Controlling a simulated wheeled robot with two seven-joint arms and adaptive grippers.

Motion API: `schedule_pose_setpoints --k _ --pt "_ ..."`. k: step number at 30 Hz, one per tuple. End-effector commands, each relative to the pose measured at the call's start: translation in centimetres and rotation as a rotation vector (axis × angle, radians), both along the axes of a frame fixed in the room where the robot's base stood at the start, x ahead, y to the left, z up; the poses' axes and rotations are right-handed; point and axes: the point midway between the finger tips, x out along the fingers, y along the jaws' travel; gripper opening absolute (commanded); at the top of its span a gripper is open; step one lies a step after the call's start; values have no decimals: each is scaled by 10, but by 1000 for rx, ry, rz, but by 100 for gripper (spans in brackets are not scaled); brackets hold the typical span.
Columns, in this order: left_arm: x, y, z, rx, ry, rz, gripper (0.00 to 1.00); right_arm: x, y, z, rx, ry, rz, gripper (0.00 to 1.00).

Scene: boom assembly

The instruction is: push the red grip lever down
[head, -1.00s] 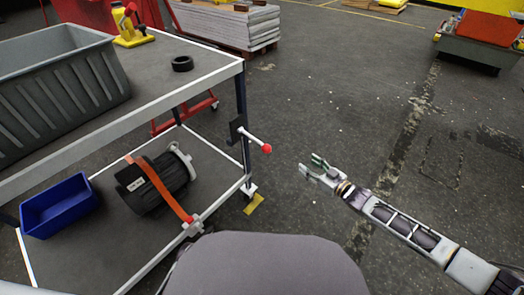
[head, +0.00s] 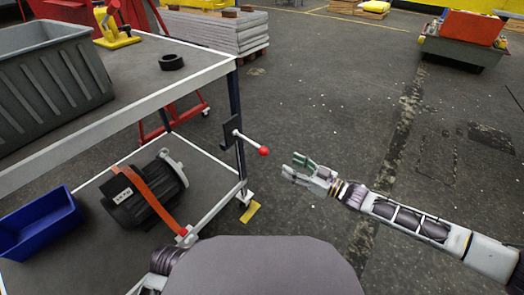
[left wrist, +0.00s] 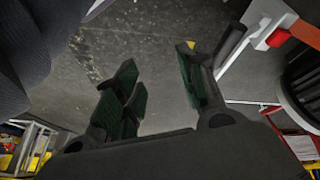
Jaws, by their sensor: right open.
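A red-handled lever (head: 112,8) stands up on a yellow clamp base (head: 118,40) on the cart's top, at upper left in the head view. A second lever, a pale rod with a red ball (head: 264,152), sticks out from a dark plate on the cart's leg. My right gripper (head: 292,165) is open and empty, a little right of and below the red ball, apart from it. My left gripper (left wrist: 165,90) shows open and empty in the left wrist view, near a pale rail. It is hidden in the head view.
The cart top (head: 150,70) holds a grey bin (head: 50,85) and a black ring (head: 171,62). Its lower shelf holds a blue bin (head: 40,225) and a motor (head: 140,195) under an orange strap. Open floor lies right of the cart.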

Motion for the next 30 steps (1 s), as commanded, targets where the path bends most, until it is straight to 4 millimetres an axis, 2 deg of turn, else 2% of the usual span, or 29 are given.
schedule_pose_setpoints --k 11,30 --pt "1 -2 -10 -13 -13 4 40 10 13 -1 0 -1 -1 54" --pt "8 -14 -51 -81 -76 25 40 49 69 -1 0 -1 0 54"
